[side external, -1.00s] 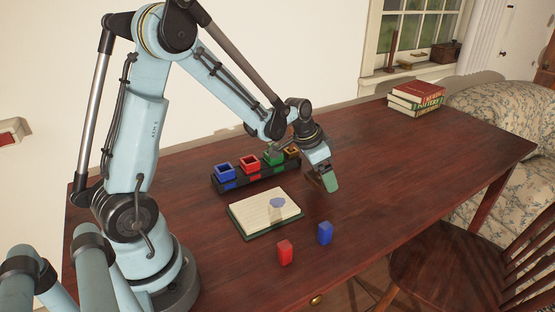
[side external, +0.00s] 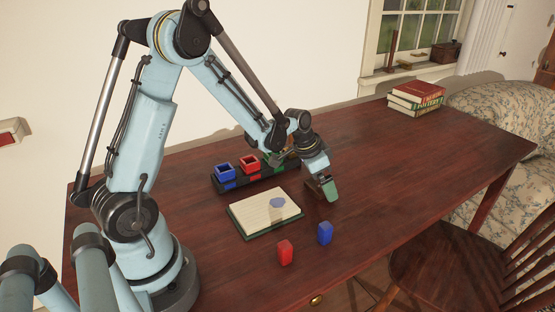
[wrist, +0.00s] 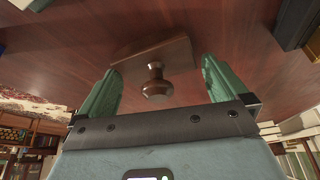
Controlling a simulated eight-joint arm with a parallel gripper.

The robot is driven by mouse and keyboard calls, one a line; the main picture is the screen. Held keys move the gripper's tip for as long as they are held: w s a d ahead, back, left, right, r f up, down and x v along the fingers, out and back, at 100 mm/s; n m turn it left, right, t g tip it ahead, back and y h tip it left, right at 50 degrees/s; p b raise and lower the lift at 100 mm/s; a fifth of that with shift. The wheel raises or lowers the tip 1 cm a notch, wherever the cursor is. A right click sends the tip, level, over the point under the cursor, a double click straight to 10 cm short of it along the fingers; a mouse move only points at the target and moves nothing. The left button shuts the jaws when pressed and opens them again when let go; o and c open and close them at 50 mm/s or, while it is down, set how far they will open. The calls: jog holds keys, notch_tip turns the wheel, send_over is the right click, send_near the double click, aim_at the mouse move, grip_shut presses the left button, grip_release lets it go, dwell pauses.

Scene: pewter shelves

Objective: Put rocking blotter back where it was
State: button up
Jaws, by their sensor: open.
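The rocking blotter (wrist: 152,53) is a brown wooden piece with a round knob in the wrist view. It lies on the table with its knob between my fingers, a gap on either side. My gripper (wrist: 160,66) has two green fingers, spread apart and holding nothing. In the side view my gripper (side external: 328,188) points down just above the table, right of the notebook; there the blotter is mostly hidden by the fingers. The open notebook (side external: 255,215) lies on the table with a blue-grey blot (side external: 278,202) on its page.
A black rack (side external: 240,183) behind the notebook holds a blue cup (side external: 225,172) and a red cup (side external: 250,165); my arm covers its right end. A red block (side external: 285,253) and a blue block (side external: 324,233) stand in front. Books (side external: 415,97) are stacked far right. The table's right is clear.

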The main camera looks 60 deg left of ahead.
jog(key=v, duration=1.2)
jog(key=s+d+r+n+t+y, duration=0.1)
jog(key=s+d+r+n+t, duration=0.1)
jog(key=s+d, duration=0.7)
jog(key=shift+s+r+n+t, duration=0.15)
jog(key=shift+s+n+t, duration=0.2)
jog(key=shift+s, duration=0.35)
jog(key=shift+d, duration=0.15)
jog(key=s+d+r+n+g, duration=0.5)
jog(key=d+n+g, duration=0.15)
jog(key=n, duration=1.15)
jog(key=shift+g, duration=0.3)
jog(key=shift+a+f, duration=0.15)
jog(key=shift+f, duration=2.25)
jog(key=shift+a+f, duration=0.2)
jog(key=shift+f, duration=2.25)
